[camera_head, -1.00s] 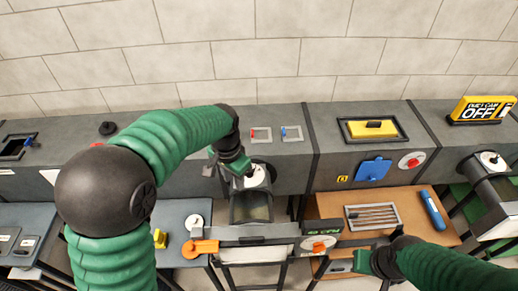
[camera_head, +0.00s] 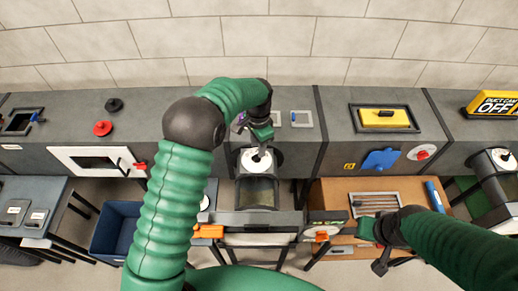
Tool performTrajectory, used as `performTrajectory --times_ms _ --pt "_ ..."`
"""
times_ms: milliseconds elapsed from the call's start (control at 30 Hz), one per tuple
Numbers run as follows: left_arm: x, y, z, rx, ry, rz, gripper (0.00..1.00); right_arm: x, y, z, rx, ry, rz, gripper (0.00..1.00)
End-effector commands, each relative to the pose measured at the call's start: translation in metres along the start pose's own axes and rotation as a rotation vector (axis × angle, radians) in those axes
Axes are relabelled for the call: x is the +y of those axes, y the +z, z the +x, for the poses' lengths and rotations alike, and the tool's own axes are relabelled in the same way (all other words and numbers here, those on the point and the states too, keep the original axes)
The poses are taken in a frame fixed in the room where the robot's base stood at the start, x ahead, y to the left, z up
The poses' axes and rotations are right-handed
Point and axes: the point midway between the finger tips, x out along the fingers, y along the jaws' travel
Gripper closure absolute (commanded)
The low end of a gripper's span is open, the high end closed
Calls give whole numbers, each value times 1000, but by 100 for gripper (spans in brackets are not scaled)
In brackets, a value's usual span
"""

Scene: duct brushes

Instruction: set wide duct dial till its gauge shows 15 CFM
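A white round dial (camera_head: 247,167) with a dark knob sits on top of a grey duct branch with a window, in the middle of the view. My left gripper (camera_head: 261,142) is right at the dial's far edge, pointing down over its knob; whether it touches the knob I cannot tell. Its fingers are too small to show whether they are open. A small gauge (camera_head: 325,214) with green digits is in front, on a dark bar; its reading is not legible now. My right gripper (camera_head: 374,247) is to the right of the gauge, its finger state unclear.
An orange handle (camera_head: 208,231) and an orange-red dial (camera_head: 322,236) sit on the front bar. A wooden table (camera_head: 335,192) with a rod tray (camera_head: 374,198) is at right. A blue bin (camera_head: 118,222) stands at left.

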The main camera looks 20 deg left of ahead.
Motion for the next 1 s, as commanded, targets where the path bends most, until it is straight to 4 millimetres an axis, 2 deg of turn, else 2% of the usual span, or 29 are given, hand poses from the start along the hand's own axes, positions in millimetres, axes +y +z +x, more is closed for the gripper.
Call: performTrajectory --times_ms 100,200,467,733,1000 --pt "2 0 17 -2 0 1 67 0 -1 -5 0 0 0 100" --pt "3 0 26 0 -2 1 67 0 -1 -6 0 0 0 100" --pt "2 -1 30 1 -2 1 67 0 -1 -5 0 0 0 100" --pt "2 0 30 1 -1 0 100 0 -1 -5 0 0 0 100" --pt "1 1 29 -2 -3 -1 100 0 -1 -5 0 0 0 100"
